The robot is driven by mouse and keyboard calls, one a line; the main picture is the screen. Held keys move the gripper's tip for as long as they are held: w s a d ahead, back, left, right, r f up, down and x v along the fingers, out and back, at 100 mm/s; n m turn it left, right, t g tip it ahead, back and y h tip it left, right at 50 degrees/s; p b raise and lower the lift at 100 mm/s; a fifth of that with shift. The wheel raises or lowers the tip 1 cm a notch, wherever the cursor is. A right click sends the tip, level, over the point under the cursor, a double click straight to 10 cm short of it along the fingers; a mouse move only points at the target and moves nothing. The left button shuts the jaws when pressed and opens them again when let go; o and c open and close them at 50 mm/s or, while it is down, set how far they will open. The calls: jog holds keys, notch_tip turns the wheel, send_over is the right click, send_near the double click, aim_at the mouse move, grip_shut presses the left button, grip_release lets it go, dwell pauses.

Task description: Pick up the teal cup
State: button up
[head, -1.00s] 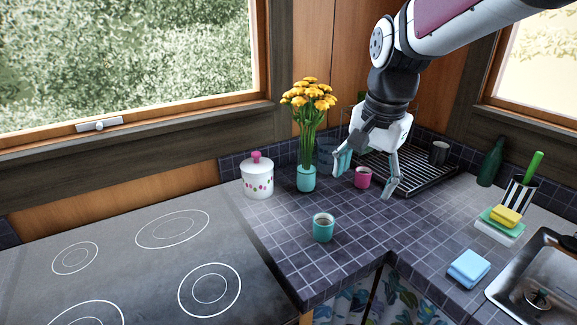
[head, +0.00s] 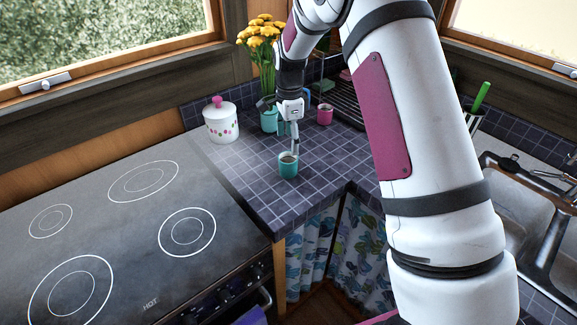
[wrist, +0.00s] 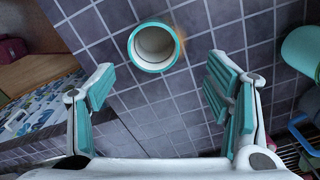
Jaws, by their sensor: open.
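The teal cup (head: 288,168) stands upright on the dark tiled counter (head: 255,185), near its front edge. In the wrist view the cup (wrist: 154,46) shows its teal rim and pale inside, ahead of the fingertips and roughly centred between them. My gripper (wrist: 160,78) is open, with one teal-padded finger on each side and nothing between them. In the head view my gripper (head: 289,135) is just behind and above the cup. Whether a finger touches the cup cannot be told there.
A teal vase (head: 268,121) with yellow flowers and a pink cup (head: 325,114) stand behind. A white lidded jar (head: 221,122) is to the left, beside the stove top (head: 120,235). A sink (head: 520,190) is at the right, partly behind my arm.

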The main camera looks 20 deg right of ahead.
aim_at(288, 164)
notch_tip(288, 164, down, 4)
jog(key=f, duration=0.1)
jog(key=f+p, duration=0.1)
jog(key=f, duration=0.1)
jog(key=s+f+p, duration=0.1)
jog(key=shift+a+f, duration=0.3)
jog(key=shift+w+f, duration=0.1)
jog(key=shift+f, duration=0.2)
jog(key=c, duration=1.3)
